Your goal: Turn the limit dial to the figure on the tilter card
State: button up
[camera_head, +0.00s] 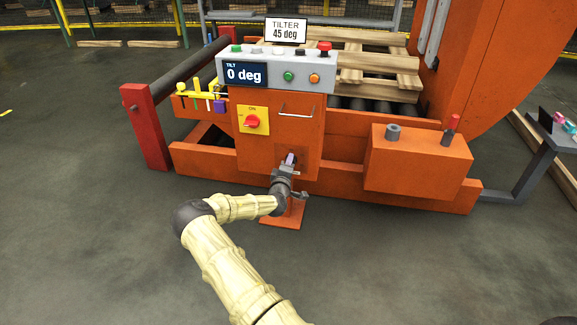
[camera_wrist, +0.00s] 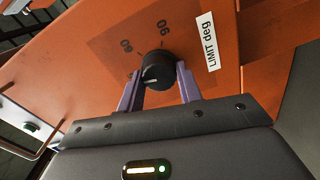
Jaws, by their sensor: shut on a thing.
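The tilter card (camera_head: 286,31) on top of the orange control post reads "TILTER 45 deg". The limit dial (camera_wrist: 158,68) is a small black round knob on the orange panel, beside a white "LIMIT deg" label (camera_wrist: 208,42). Scale figures 60 and 90 show around its far side; the near side of the scale is hidden by my fingers, and I cannot tell which figure the dial points to. My gripper (camera_wrist: 160,76) is shut on the dial, one purple finger on each side. In the head view my gripper (camera_head: 289,163) is low on the post's front, covering the dial.
Above are the "TILT 0 deg" display (camera_head: 245,75), push buttons (camera_head: 301,78), a red knob on a yellow plate (camera_head: 252,121) and a bar handle (camera_head: 296,108). An orange box (camera_head: 418,163) with a red-handled lever (camera_head: 451,130) stands right. The floor in front is clear.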

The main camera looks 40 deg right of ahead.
jog(key=shift+f+n, duration=0.2)
jog(key=shift+n, duration=1)
jog(key=o, duration=1)
jog(key=shift+r, duration=0.1)
jog(key=shift+a, duration=0.1)
jog(key=p+v, duration=0.6)
jog(key=v, duration=1.1)
jog(key=shift+a, duration=0.2)
jog(key=shift+s+d, duration=0.1)
jog(key=shift+s, duration=0.1)
